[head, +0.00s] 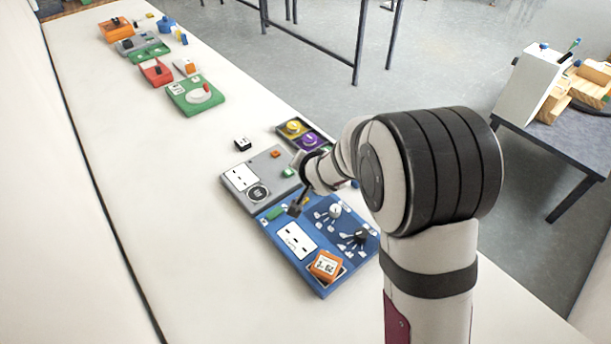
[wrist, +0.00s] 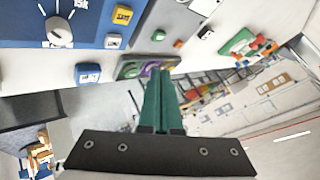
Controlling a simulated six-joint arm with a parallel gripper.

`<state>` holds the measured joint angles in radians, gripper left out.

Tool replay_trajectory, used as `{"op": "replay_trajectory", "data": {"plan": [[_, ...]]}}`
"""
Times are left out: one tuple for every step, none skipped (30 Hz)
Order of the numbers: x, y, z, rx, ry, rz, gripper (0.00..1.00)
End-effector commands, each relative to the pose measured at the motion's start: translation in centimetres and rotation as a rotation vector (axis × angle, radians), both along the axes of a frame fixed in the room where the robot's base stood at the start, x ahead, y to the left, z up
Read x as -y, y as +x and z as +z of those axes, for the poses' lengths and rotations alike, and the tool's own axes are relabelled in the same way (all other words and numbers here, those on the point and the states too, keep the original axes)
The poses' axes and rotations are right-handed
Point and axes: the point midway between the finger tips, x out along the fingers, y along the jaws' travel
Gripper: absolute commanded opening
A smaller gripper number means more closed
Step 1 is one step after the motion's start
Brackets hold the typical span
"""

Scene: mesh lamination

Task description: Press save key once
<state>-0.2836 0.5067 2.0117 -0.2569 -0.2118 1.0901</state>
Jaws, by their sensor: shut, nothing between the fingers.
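The blue panel (head: 279,243) lies on the white table below my gripper, with white meters, knobs and small keys on it. No key label is readable, so I cannot tell which is the save key. My gripper (head: 295,209) is shut and empty, over the far part of the blue panel near a small green piece (head: 277,213). I cannot tell whether the tips touch anything. In the wrist view, the closed green fingers (wrist: 160,72) stand in the middle.
A grey panel (head: 268,162) with a meter adjoins the blue one. A dark panel with yellow and purple knobs (head: 296,127) is beside it. An orange block (head: 326,266) sits on the blue panel's near end. More devices stand far along the table; its left side is clear.

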Motion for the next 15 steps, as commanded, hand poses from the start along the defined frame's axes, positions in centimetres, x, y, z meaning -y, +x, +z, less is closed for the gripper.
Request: {"op": "replay_trajectory", "data": {"plan": [[-0.1, 0.0, 0.0, 0.001, 0.001, 0.001, 0.00], [-0.1, 0.0, 0.0, 0.002, 0.002, 0.001, 0.00], [-0.1, 0.0, 0.0, 0.002, 0.001, 0.001, 0.00], [-0.1, 0.0, 0.0, 0.002, 0.001, 0.001, 0.00], [0.0, 0.0, 0.0, 0.002, 0.001, 0.001, 0.00], [0.0, 0.0, 0.0, 0.002, 0.001, 0.001, 0.00], [0.0, 0.0, 0.0, 0.001, 0.000, 0.000, 0.00], [0.0, 0.0, 0.0, 0.001, 0.000, 0.000, 0.00], [0.0, 0.0, -0.1, 0.000, 0.001, 0.001, 0.00], [0.0, 0.0, -0.2, 0.000, 0.001, 0.001, 0.00], [0.0, 0.0, -0.4, 0.000, 0.001, 0.001, 0.00], [0.0, 0.0, -0.9, -0.001, 0.002, 0.001, 0.00], [0.0, 0.0, -1.2, -0.003, 0.001, 0.001, 0.00], [0.0, 0.0, -1.6, -0.003, 0.001, 0.001, 0.00], [0.0, 0.0, -2.2, -0.004, 0.001, 0.000, 0.00]]}}
